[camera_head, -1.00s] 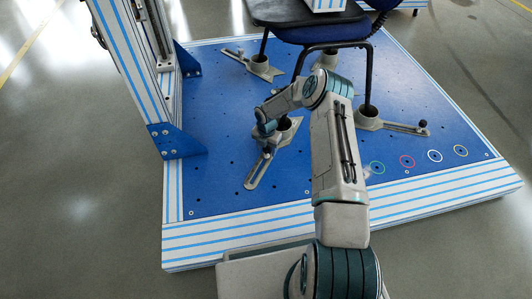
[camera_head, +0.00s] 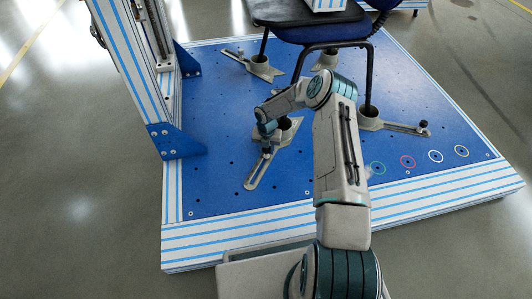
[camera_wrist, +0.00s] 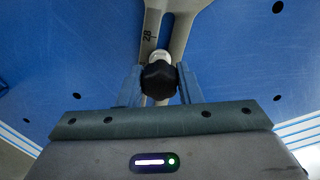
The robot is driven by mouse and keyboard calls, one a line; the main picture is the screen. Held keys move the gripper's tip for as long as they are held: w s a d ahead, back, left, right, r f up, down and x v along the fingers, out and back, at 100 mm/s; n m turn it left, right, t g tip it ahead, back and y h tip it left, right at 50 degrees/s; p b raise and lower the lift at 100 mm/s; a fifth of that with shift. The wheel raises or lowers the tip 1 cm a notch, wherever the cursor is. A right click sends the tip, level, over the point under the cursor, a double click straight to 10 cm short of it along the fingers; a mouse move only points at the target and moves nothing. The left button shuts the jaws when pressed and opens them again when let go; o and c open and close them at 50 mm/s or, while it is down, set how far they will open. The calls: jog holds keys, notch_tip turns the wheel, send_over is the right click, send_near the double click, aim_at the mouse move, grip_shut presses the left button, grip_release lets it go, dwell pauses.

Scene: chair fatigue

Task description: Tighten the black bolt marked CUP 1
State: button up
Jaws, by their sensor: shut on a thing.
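A black bolt (camera_wrist: 159,80) with a knob-like head stands at the slotted arm of a grey cup bracket (camera_wrist: 180,22). My gripper (camera_wrist: 160,72) is shut on this bolt, one finger on each side of its head. In the head view my gripper (camera_head: 267,141) is over the slotted bracket of the near-left cup (camera_head: 288,128), and the bolt is mostly hidden there. A CUP 1 label cannot be read. A small dark marking shows on the bracket in the wrist view.
A blue chair (camera_head: 325,32) stands on the blue base plate (camera_head: 215,182), its legs in several cups. Another bolt (camera_head: 423,124) is on the right bracket. A striped post (camera_head: 135,75) rises at left. Coloured rings (camera_head: 407,161) mark the front right.

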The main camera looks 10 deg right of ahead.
jog(key=m, duration=0.3)
jog(key=shift+m, duration=0.3)
jog(key=m, duration=0.4)
dwell(0.3)
jog(key=m, duration=0.4)
jog(key=shift+m, duration=0.3)
